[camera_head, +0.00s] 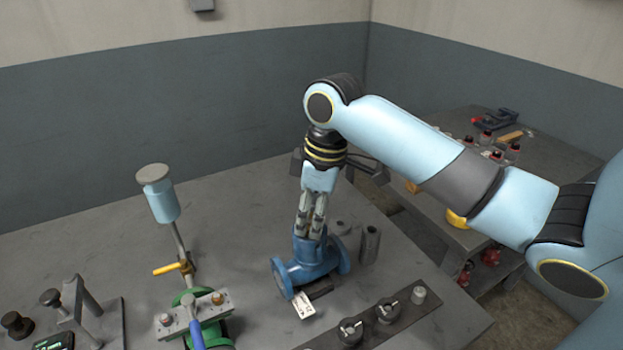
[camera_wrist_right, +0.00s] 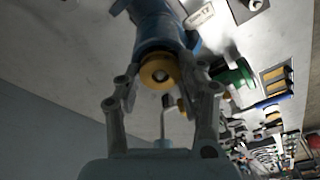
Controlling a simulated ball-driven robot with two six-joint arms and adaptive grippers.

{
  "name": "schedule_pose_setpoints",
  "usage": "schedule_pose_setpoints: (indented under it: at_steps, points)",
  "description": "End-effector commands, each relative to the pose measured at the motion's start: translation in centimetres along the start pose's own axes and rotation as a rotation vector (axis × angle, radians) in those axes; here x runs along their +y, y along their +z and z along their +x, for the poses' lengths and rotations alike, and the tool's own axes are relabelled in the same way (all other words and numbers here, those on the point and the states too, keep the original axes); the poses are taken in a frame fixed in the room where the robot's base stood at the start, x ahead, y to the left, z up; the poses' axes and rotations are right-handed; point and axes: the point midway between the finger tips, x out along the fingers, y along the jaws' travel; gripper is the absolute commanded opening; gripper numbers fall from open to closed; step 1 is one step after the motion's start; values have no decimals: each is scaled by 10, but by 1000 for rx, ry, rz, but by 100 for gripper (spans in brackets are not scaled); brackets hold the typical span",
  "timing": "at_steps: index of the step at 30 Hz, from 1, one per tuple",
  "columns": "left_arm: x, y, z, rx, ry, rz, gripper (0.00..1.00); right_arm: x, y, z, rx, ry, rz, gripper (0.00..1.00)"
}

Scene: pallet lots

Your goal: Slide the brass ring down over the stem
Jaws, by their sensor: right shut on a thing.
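A blue flanged valve body (camera_head: 325,262) stands on the grey bench, and its upper part shows large in the right wrist view (camera_wrist_right: 160,35). My right gripper (camera_head: 309,232) points down right above it, with its fingers around the top of the valve. In the right wrist view the brass ring (camera_wrist_right: 158,73) lies between the fingertips, in line with the valve top. A grey round end, which looks like the stem, shows inside the ring. How far the ring sits along the stem cannot be told. The gripper is shut on the ring. My left gripper is out of view.
A light blue cylinder on a rod (camera_head: 163,205) stands to the left, beside a plate with a green part (camera_head: 200,315). Grey cylinders (camera_head: 369,244) stand right of the valve. A strip with dark knobs (camera_head: 385,314) and a small white tag (camera_head: 303,306) lie in front.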

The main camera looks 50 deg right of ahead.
Motion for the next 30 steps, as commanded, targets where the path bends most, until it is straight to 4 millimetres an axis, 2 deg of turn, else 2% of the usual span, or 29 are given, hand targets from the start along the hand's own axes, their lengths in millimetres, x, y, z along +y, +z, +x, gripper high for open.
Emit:
schedule_pose_setpoints:
  at_steps: [11, 12, 15, 18, 23, 28, 30]
  points:
    - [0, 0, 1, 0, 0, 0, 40, 0, 0, 3, 0, 0, 0, 5]
    - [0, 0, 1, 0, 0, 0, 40, 0, 0, 3, 0, 0, 0, 41]
    - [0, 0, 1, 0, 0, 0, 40, 0, 0, 3, 0, 0, 0, 54]
    - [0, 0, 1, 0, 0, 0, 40, 0, 0, 3, 0, 0, 0, 66]
    - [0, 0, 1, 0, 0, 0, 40, 0, 0, 3, 0, 0, 0, 66]
    - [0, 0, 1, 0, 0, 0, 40, 0, 0, 3, 0, -1, 0, 85]
    - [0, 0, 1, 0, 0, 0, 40, 0, 0, 3, 0, -1, 0, 85]
